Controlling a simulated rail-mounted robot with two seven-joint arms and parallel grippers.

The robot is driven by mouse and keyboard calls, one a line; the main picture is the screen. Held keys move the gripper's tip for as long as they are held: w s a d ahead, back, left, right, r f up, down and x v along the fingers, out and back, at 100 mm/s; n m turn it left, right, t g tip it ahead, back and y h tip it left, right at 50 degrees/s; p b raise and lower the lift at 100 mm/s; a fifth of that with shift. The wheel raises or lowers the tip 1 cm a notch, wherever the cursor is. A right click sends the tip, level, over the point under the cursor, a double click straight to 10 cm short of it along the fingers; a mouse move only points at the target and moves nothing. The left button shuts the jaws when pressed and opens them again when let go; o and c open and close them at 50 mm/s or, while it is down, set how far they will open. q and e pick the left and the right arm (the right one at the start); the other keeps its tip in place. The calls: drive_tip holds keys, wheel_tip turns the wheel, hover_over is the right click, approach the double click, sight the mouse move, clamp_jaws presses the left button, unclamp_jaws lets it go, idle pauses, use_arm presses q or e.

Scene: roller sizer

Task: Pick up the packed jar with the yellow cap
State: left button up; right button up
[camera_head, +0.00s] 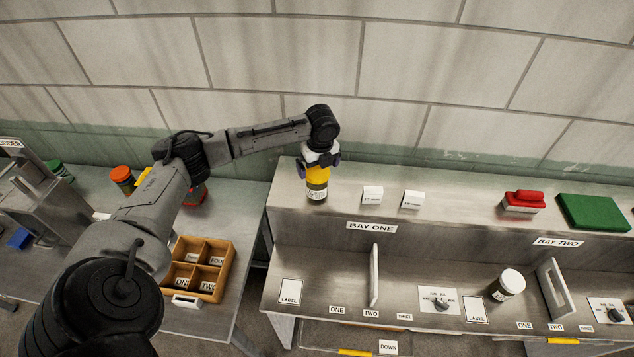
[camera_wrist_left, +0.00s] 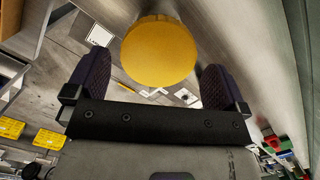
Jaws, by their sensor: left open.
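The jar with the yellow cap (camera_head: 317,189) stands upright on the upper shelf above bay one, at its left end. It has a dark body and a white label. My left gripper (camera_head: 319,161) is above it, pointing down, with its fingers at the height of the cap. In the left wrist view the round yellow cap (camera_wrist_left: 158,48) lies between the two dark finger pads, with a narrow gap on either side. The gripper is open. How deep the cap sits between the pads is hard to tell. My right gripper is not in view.
A red-handled brush (camera_head: 523,201) and a green block (camera_head: 592,212) lie farther right. A white-capped jar (camera_head: 507,284) is in the lower bay. A wooden divided box (camera_head: 228,277) sits on the left table. The wall rises behind.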

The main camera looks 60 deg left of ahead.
use_arm(q)
drive_tip(key=shift+s+a+f+p, duration=0.1)
drive_tip(key=shift+f+p, duration=0.1)
drive_tip(key=shift+f, duration=0.75)
drive_tip(key=shift+w+a+f+p, duration=0.1)
drive_tip(key=shift+f+p, duration=0.1)
drive_tip(key=shift+f, duration=0.75)
drive_tip(key=shift+s+a+f+p, duration=0.1)
drive_tip(key=shift+f+p, duration=0.1)
drive_tip(key=shift+f, duration=0.75)
drive_tip(key=shift+r, duration=0.1)
drive_tip(key=c, duration=1)
drive_tip(key=shift+c, duration=0.2)
